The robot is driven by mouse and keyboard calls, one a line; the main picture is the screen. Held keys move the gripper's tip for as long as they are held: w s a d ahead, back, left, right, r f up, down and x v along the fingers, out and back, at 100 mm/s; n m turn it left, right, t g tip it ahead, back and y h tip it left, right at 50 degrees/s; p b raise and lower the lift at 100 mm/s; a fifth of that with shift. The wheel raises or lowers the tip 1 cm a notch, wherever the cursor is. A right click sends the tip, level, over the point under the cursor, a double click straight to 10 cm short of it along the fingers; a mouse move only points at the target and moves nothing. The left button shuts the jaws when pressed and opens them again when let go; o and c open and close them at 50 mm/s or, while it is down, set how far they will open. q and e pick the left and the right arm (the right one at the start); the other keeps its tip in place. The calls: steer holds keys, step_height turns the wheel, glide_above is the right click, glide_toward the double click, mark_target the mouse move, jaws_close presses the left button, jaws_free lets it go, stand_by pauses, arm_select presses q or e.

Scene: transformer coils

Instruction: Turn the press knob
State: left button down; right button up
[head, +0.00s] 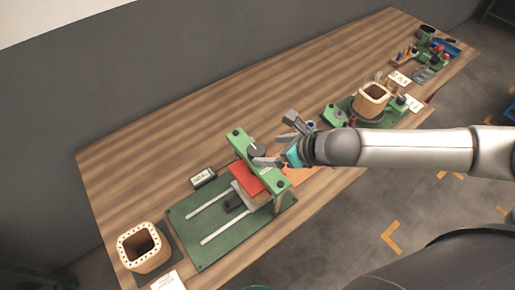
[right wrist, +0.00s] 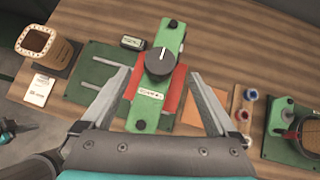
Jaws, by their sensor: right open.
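The press knob (right wrist: 161,60) is a dark round knob with a white pointer line on top of the green press bridge (right wrist: 148,106). In the head view the knob (head: 257,148) sits on the bridge beside my right gripper (head: 275,149). In the right wrist view my right gripper (right wrist: 160,85) is open and empty, its two fingers spread on either side of the bridge. The knob shows between and beyond the fingertips, with no contact visible. My left gripper is not in view.
A small display box (head: 203,178) stands behind the press. A wooden coil frame (head: 143,246) stands at the front left, another (head: 372,100) on a green fixture to the right. Small tools (head: 400,55) crowd the far right end. The back of the table (head: 200,120) is clear.

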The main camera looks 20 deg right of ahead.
mark_target(258, 151)
steer(key=shift+x, duration=3.45)
steer(key=c, duration=1.4)
steer(key=shift+f+m+h, duration=0.1)
steer(key=shift+m+h, duration=0.2)
steer(key=shift+m, duration=0.1)
